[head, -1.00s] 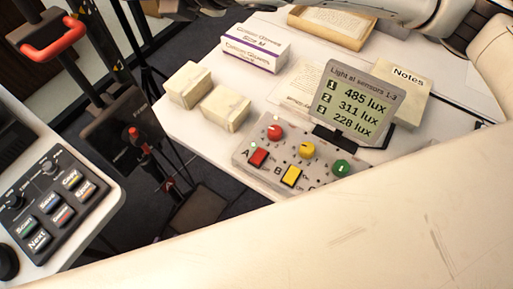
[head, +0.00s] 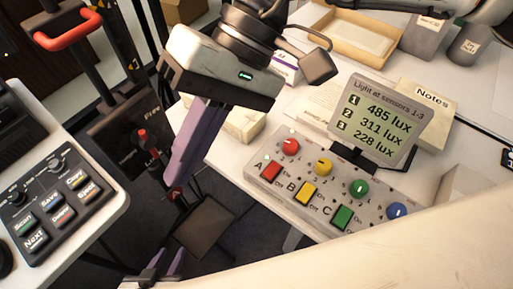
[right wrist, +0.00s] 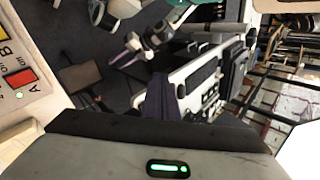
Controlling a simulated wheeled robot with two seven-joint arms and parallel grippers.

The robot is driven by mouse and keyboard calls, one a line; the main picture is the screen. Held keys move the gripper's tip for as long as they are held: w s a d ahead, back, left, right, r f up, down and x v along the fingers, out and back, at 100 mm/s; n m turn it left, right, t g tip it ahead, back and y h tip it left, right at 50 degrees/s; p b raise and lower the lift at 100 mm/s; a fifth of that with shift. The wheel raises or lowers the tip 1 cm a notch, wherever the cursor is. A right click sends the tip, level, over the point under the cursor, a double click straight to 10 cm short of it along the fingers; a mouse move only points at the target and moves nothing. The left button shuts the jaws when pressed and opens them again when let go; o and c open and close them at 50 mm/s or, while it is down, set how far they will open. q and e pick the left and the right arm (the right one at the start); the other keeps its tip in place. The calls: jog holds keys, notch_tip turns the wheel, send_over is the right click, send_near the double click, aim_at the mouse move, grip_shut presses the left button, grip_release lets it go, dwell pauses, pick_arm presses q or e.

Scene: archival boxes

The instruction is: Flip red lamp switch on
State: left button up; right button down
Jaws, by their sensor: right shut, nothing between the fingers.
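The red switch (head: 271,172), marked A, sits at the left end of the grey control panel (head: 322,165), with a red knob (head: 291,147) above it. A small light by the switch looks lit green in the right wrist view, where the red switch (right wrist: 20,78) shows at the left edge. My right gripper (head: 181,180) is shut and empty, its purple fingers pointing down, left of the panel and apart from the switch. My left gripper (head: 163,270) shows only in part at the bottom edge; its opening is unclear.
The panel also has a yellow switch (head: 306,193), a green switch (head: 342,217) and several knobs. A display (head: 378,118) behind it reads 485, 311 and 228 lux. A notes box (head: 428,100) stands behind. A button console (head: 60,200) is at left.

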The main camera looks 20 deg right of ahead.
jog(key=w+d+f+n+t+h, duration=0.25)
jog(key=w+d+f+h, duration=0.2)
jog(key=d, duration=0.25)
jog(key=n+t+h, duration=0.2)
jog(key=h, duration=0.1)
send_over(269, 172)
jog(key=f, duration=0.2)
jog(key=shift+r+m+g+b, duration=0.15)
jog(key=shift+m+g+b, duration=0.1)
jog(key=shift+b, duration=0.15)
notch_tip(269, 172, down, 14)
jog(key=shift+p, duration=0.6)
